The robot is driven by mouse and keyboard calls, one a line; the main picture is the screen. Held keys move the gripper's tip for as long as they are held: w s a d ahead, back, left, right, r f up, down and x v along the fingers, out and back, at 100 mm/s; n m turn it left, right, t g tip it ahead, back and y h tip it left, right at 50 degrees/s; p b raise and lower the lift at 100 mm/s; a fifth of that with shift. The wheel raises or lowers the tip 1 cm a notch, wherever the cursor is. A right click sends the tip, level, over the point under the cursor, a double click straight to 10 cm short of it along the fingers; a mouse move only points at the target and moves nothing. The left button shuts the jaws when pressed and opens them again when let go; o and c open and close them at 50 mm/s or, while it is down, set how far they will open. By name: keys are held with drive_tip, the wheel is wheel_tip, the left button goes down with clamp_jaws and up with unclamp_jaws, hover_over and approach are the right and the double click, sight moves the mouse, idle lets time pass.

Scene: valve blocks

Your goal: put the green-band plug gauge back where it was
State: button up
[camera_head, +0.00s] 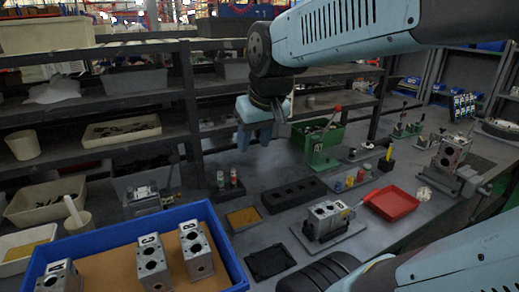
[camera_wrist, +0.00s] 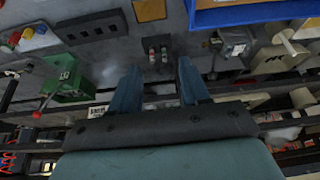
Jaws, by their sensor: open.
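Two small plug gauges stand upright side by side on a dark stand between the shelf and the blue tray. The left one in the head view (camera_head: 220,180) seems to carry the green band, the other (camera_head: 233,177) a red one; the colours are small and hard to tell. The pair also shows in the wrist view, as one gauge (camera_wrist: 152,56) and the other (camera_wrist: 164,54) beyond the fingertips. My gripper (camera_head: 257,140) hangs above the bench, fingers down, open and empty. Its fingers (camera_wrist: 158,75) are spread wide in the wrist view.
A black block with holes (camera_head: 292,194) lies on the bench. A blue tray (camera_head: 222,240) holds several metal valve blocks. Another valve block (camera_head: 325,219) sits on a plate. A green press (camera_head: 324,150) and a red tray (camera_head: 391,203) stand to the right; shelves rise behind.

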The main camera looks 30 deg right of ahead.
drive_tip(key=shift+t, duration=0.4)
drive_tip(key=s, duration=0.5)
drive_tip(key=shift+a+f, duration=0.2)
